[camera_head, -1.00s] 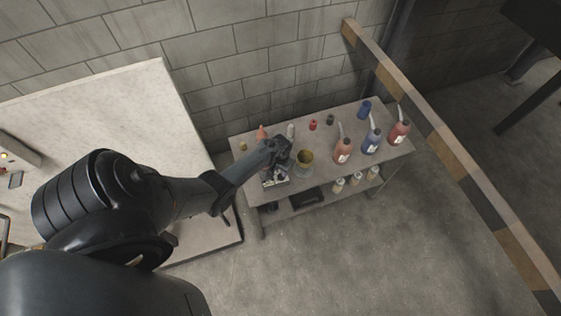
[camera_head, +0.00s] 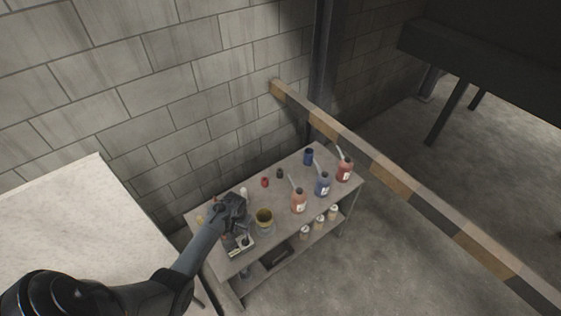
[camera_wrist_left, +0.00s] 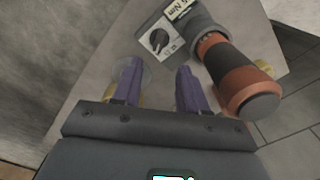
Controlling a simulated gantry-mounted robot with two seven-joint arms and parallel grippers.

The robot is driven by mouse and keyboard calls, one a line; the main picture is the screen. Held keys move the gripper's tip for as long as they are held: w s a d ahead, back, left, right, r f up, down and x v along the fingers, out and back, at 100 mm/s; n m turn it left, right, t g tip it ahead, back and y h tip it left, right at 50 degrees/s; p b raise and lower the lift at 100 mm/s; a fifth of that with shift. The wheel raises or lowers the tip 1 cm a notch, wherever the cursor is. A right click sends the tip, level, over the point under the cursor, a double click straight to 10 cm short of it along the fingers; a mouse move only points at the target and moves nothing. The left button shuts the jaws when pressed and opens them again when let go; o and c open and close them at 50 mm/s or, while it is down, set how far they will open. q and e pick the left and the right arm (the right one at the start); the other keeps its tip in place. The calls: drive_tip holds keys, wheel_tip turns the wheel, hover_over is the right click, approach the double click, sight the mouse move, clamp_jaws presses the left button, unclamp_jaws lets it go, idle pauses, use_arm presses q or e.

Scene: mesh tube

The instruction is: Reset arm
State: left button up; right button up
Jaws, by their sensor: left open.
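My left arm reaches in from the lower left in the head view, and its gripper (camera_head: 235,207) is over the left end of the shelf table (camera_head: 283,187). In the left wrist view the gripper's two purple fingers (camera_wrist_left: 160,88) are apart with nothing gripped between them. A tool with an orange and black handle (camera_wrist_left: 236,76) lies to the right of the fingers. A grey box with a black dial (camera_wrist_left: 158,40) is just beyond the fingertips. My right gripper is in neither view.
Small bottles (camera_head: 319,223) sit on the lower shelf. A striped beam (camera_head: 390,180) crosses at the right. A block wall is behind.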

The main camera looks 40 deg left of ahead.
use_arm(q)
drive_tip(key=s+d+r+m+t+p, duration=0.1)
drive_tip(key=s+d+r, duration=0.3)
drive_tip(key=d+r, duration=0.5)
drive_tip(key=s+d+r+m+t+p, duration=0.1)
drive_tip(key=s+d+r+m+p, duration=0.2)
drive_tip(key=d+r, duration=0.6)
drive_tip(key=s+d+r+m+t+p, duration=0.1)
drive_tip(key=s+d+r+m+p, duration=0.1)
drive_tip(key=s+d+r, duration=0.4)
drive_tip(key=d+r+m, duration=0.1)
drive_tip(key=d+r, duration=0.2)
drive_tip(key=r, duration=0.3)
drive_tip(key=shift+s+r+t, duration=0.2)
drive_tip(key=shift+t, duration=0.1)
